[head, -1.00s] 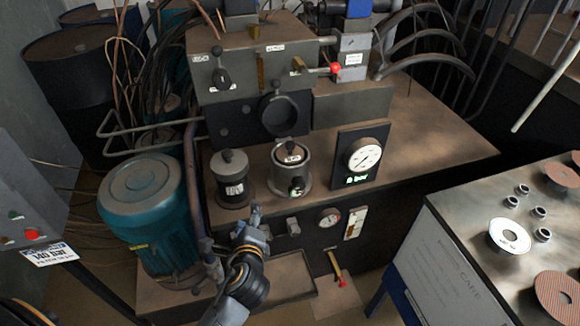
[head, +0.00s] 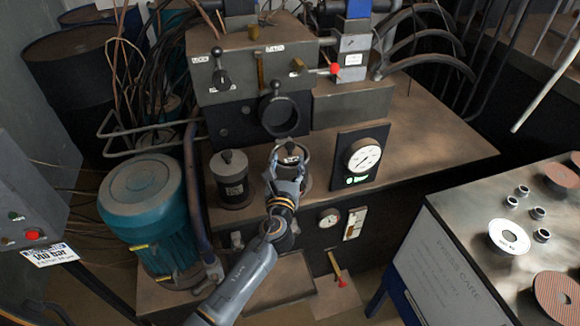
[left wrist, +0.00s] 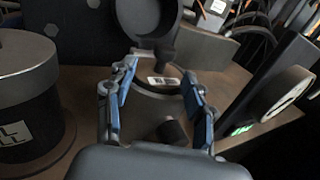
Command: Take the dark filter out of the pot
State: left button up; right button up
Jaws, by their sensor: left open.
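The pot (head: 307,180) is a grey cylinder on the machine's ledge, right of a similar lidded canister (head: 232,180). The dark filter (head: 291,149) shows as a dark round top in the pot's mouth, partly covered by my gripper. My left gripper (head: 287,158) is open over the pot, its fingers on either side of the mouth. In the left wrist view the open fingers (left wrist: 160,72) have blue pads, with a white label (left wrist: 163,82) and a dark knob (left wrist: 172,132) between them. I cannot tell whether they touch anything. My right gripper is not in view.
A black ring fitting (head: 279,114) juts out just behind and above the pot. A pressure gauge panel (head: 361,157) stands close on the right. A teal motor (head: 145,205) is at left. A bench (head: 460,215) with discs stands at right.

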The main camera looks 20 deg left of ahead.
aim_at(290, 150)
pick_arm(q)
jog(key=w, duration=0.5)
jog(key=shift+w+a+r, duration=0.1)
jog(key=shift+a+r, duration=0.1)
jog(key=shift+a, duration=0.2)
jog(key=shift+c, duration=0.2)
grip_shut()
jog(key=shift+r, duration=0.1)
